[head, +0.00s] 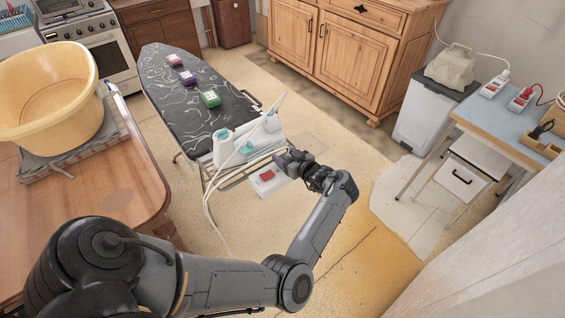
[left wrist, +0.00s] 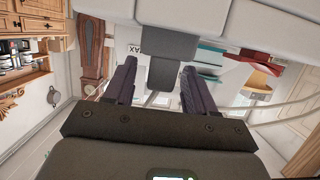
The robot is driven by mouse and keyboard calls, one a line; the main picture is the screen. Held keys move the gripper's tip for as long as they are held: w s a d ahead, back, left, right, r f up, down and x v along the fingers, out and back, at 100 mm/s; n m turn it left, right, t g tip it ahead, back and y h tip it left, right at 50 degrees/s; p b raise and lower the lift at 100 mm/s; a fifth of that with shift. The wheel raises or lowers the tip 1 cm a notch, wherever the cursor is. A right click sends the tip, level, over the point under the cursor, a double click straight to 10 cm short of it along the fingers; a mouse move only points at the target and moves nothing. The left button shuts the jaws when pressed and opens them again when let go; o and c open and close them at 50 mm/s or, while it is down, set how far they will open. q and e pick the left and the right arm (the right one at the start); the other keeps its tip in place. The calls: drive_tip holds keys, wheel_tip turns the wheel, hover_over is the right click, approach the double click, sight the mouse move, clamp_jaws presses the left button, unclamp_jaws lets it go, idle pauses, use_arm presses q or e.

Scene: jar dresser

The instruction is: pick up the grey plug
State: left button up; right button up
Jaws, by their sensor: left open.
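A dark grey block that looks like the grey plug (left wrist: 162,73) shows in the left wrist view, against a white surface with upside-down lettering. My left gripper (left wrist: 155,82) is open, with one finger on each side of this block and gaps visible between. In the head view my left gripper (head: 288,160) is at the near end of the ironing board, beside a white socket box (head: 267,181) with a red part on top. The plug is too small or hidden to make out there. My right gripper is not in view.
The ironing board (head: 186,98) carries several small coloured blocks and a white-and-teal iron (head: 232,146) with a cable hanging near my gripper. A wooden table (head: 120,194) with a yellow basin (head: 55,100) stands left. A blue-topped table (head: 500,125) stands right. Floor between is open.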

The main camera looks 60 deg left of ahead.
use_arm(q)
drive_tip(key=shift+w+d, duration=0.1)
drive_tip(key=shift+d, duration=0.1)
drive_tip(key=shift+d+f, duration=0.1)
drive_tip(key=shift+d, duration=0.05)
drive_tip(key=shift+c, duration=0.9)
clamp_jaws()
drive_tip(key=shift+r, duration=0.2)
